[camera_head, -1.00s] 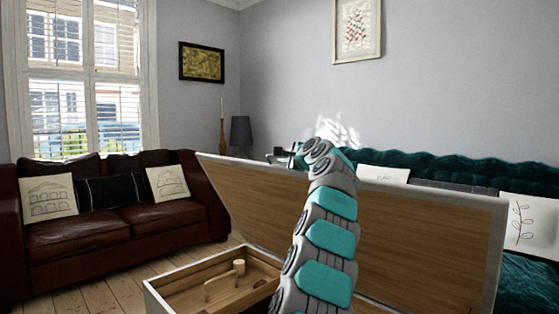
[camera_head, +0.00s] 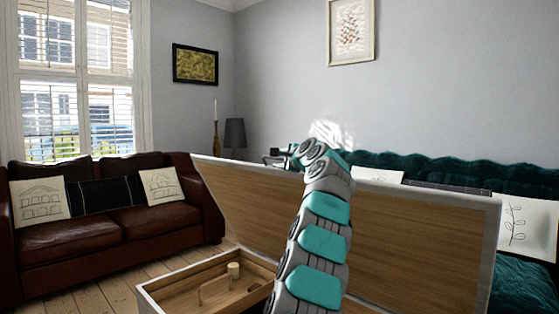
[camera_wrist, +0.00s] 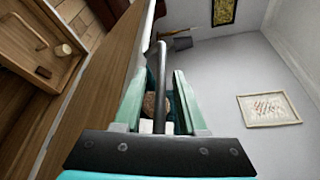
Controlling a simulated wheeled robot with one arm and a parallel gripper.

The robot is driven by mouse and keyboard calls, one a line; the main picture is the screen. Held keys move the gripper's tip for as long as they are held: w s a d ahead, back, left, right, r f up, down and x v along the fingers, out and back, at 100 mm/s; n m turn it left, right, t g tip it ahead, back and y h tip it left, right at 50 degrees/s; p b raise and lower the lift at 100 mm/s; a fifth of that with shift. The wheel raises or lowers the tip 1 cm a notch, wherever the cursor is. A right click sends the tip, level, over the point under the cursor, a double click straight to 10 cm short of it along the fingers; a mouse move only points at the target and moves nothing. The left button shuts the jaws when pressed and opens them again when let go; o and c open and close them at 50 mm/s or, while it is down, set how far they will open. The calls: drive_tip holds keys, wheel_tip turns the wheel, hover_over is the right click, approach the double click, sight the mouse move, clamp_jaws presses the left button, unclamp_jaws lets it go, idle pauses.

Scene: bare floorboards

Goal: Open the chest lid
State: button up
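The chest lid (camera_head: 420,240) stands raised and steeply tilted, its wooden inner face toward me and a pale rim around it. The open chest box (camera_head: 150,302) shows at the lower left, with a small wooden peg and a handle-like piece inside. My arm reaches up across the lid to its upper edge. In the wrist view my gripper (camera_wrist: 161,105) has its two fingers apart at the lid's outer side, with a grey bar-like handle (camera_wrist: 160,85) between them. Gaps show beside the bar. The lid (camera_wrist: 95,95) and chest interior (camera_wrist: 35,45) are at left there.
A brown leather sofa (camera_head: 115,235) with cushions stands at the left by the window. A teal sofa (camera_head: 450,170) with pale cushions is behind the lid at right. Bare floorboards (camera_head: 95,290) show between the brown sofa and chest.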

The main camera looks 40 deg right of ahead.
idle(0.3)
drive_tip(key=shift+b+v, duration=1)
drive_tip(key=shift+v, duration=2.35)
drive_tip(key=shift+s+a, duration=0.2)
drive_tip(key=shift+s, duration=0.25)
drive_tip(key=shift+c, duration=0.3)
